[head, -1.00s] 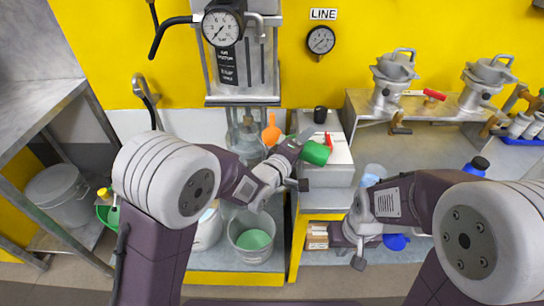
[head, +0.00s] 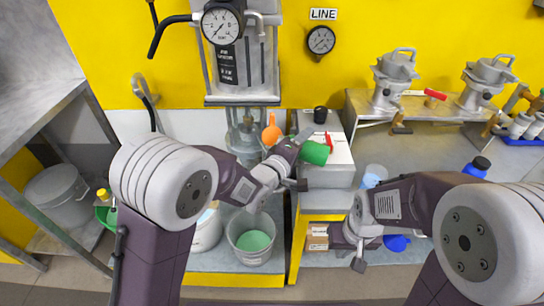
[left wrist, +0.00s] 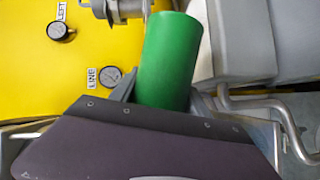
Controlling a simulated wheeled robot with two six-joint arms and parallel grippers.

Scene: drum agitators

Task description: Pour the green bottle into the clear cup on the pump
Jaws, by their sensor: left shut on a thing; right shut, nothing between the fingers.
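The green bottle (head: 315,153) is held by my left gripper (head: 301,158) and lies tilted near the white-topped grey box. In the left wrist view, the green bottle (left wrist: 170,60) stands up from between the fingers, and its mouth cannot be made out. A clear, glassy vessel (head: 246,132) shows at the foot of the central gauge machine, to the left of the bottle. I cannot tell whether it is the clear cup on the pump. My right gripper (head: 357,262) is low at the right of the yellow-framed bench, shut and empty.
The grey box (head: 325,176) carries a red-handled tool and a black knob. An orange funnel-shaped thing (head: 271,133) stands left of the bottle. A bucket with green contents (head: 252,240) sits below my left arm. A pale blue clear vessel (head: 374,174) stands near my right arm.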

